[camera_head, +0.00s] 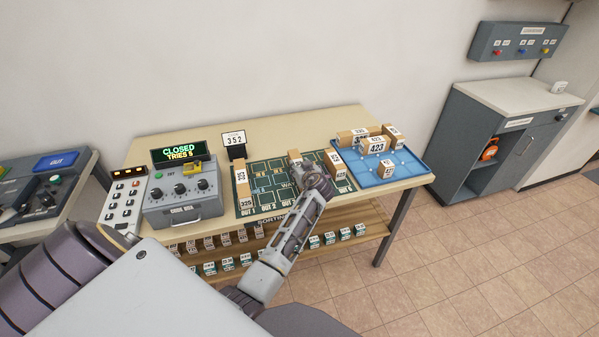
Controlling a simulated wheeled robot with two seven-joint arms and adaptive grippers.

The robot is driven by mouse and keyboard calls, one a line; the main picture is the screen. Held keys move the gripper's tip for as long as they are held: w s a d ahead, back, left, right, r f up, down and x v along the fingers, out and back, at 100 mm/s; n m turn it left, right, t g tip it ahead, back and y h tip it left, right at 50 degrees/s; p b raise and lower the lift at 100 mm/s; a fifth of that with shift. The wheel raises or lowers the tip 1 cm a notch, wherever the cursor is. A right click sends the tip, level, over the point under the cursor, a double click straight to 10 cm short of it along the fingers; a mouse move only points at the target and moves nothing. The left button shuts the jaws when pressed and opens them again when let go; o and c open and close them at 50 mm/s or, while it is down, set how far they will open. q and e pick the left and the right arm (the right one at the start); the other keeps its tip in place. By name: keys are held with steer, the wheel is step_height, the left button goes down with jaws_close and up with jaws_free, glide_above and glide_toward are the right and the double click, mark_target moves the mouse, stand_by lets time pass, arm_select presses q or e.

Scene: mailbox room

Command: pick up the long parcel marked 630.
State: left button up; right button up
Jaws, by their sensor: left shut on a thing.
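My left gripper (316,180) reaches over the dark green sorting mat (267,174) and is shut. A brown parcel (295,157) with a white label shows right at its tip, partly hidden by the gripper, and appears to be what it holds. Its number is too small to read. Another long parcel (335,164) stands just right of the gripper on the mat. I cannot read 630 on any parcel. My right gripper is not in view.
A long parcel marked 325 (243,187) is at the mat's left. A blue tray (405,173) at right holds several parcels, one marked 423 (376,146). A control box (181,200) with a "CLOSED, TRIES 5" display (179,152) stands at left. A card reads 352 (234,140).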

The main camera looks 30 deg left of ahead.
arm_select(q)
step_height(320, 180, up, 9)
steer(key=shift+f+b, duration=0.2)
steer(key=shift+b, duration=0.15)
steer(key=shift+r, duration=0.7)
